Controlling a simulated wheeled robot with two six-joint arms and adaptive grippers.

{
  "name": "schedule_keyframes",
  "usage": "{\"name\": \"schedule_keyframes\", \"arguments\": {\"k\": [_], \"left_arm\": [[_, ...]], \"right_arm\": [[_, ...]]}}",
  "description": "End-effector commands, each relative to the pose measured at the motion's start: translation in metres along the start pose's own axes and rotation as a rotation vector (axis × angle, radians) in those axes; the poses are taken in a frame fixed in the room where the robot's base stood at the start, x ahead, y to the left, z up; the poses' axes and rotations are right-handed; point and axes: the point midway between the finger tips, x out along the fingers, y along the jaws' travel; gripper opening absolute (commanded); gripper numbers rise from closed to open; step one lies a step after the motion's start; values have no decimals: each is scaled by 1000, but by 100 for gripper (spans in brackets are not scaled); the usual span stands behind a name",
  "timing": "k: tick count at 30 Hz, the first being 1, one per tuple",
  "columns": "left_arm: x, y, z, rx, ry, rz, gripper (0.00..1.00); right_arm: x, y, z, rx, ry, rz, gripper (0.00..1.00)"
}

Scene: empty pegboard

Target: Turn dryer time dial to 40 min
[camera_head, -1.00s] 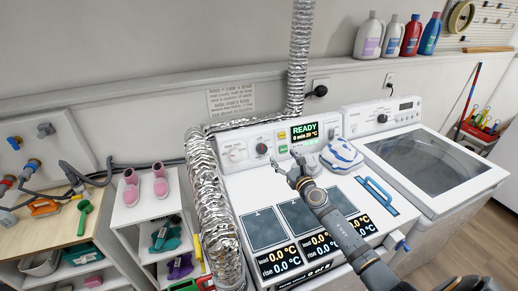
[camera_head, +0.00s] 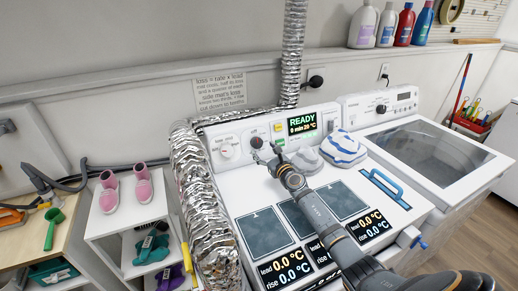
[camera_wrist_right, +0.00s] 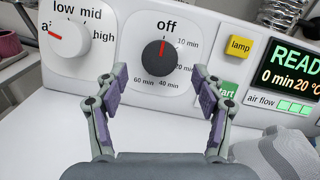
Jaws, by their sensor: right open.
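The black time dial (camera_wrist_right: 160,55) is on the white dryer panel, labelled off, 10, 20, 40 and 60 min. Its red mark points up to off. It also shows in the head view (camera_head: 257,141). The display (camera_head: 302,124) reads READY, 0 min 20 °C. My right gripper (camera_wrist_right: 160,78) is open, its purple-padded fingers reaching toward the panel, one on either side below the dial. No contact with the dial is visible. In the head view, the right gripper (camera_head: 264,154) is just in front of the dial. My left gripper is not in view.
A white temperature dial (camera_wrist_right: 68,35) is left of the time dial. A yellow lamp button (camera_wrist_right: 239,45) and a green start button (camera_wrist_right: 224,89) are to its right. A striped cloth (camera_head: 344,148) and a grey item (camera_head: 306,160) lie on the dryer top. A silver duct (camera_head: 200,205) stands left.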

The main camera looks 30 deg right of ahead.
Motion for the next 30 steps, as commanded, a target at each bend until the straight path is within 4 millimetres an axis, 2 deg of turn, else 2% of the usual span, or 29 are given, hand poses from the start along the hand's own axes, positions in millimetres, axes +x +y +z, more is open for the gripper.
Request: {"name": "schedule_keyframes", "arguments": {"k": [1,6,11,18,30], "left_arm": [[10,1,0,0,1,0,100],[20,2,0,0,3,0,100],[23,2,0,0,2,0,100],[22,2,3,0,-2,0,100],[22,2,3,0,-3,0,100]], "right_arm": [[11,1,-4,3,-2,-2,69],[37,0,-3,3,-2,-1,69],[46,0,-2,1,1,1,69],[46,0,0,0,1,1,68],[46,0,-1,0,1,1,14]]}}
